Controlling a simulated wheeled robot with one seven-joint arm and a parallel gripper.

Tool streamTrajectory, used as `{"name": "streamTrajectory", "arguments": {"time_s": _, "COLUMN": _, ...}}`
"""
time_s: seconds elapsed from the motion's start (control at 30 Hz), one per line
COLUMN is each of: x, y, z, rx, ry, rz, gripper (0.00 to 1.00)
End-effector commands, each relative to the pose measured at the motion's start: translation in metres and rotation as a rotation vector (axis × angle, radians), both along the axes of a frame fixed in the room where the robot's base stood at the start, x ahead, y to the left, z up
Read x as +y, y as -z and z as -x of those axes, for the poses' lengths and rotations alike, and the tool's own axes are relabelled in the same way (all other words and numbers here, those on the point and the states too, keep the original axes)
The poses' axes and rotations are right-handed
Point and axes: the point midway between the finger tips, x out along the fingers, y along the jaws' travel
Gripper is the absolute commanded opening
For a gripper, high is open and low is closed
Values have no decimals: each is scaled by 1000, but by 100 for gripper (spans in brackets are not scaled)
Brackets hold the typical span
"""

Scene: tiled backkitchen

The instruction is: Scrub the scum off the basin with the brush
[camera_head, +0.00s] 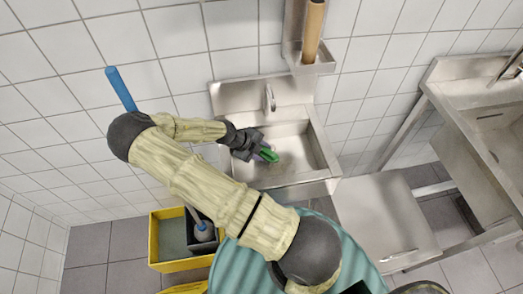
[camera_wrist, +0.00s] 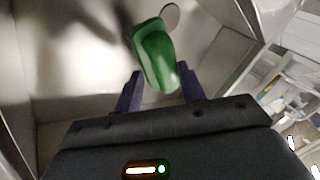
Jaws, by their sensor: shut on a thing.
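The steel basin (camera_head: 300,152) is fixed to the tiled wall in the middle of the head view. Its inner metal surface also fills much of the wrist view (camera_wrist: 75,60). My gripper (camera_head: 262,150) is inside the basin's outline, tilted over its left part. It is shut on the green brush (camera_head: 267,156), which sits between the two dark fingers in the wrist view (camera_wrist: 156,52). The brush's underside is hidden, so I cannot tell whether it touches the basin. A round greyish patch (camera_wrist: 170,16) lies just beyond the brush; I cannot tell whether it is scum or the drain.
A tap (camera_head: 270,98) rises at the basin's back. A holder with a brown roll (camera_head: 313,32) hangs above. A yellow mop bucket (camera_head: 153,238) and a teal round bin (camera_head: 350,238) stand below. A larger steel sink (camera_head: 480,140) is at the right.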

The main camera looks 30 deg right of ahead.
Motion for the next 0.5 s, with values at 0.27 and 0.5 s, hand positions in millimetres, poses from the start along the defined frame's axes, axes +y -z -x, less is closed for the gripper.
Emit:
{"name": "streamTrajectory", "arguments": {"time_s": 0.27, "x": 0, "y": 0, "z": 0, "rx": 0, "ry": 0, "rz": 0, "gripper": 21}}
{"name": "streamTrajectory", "arguments": {"time_s": 0.5, "x": 0, "y": 0, "z": 0, "rx": 0, "ry": 0, "rz": 0, "gripper": 0}}
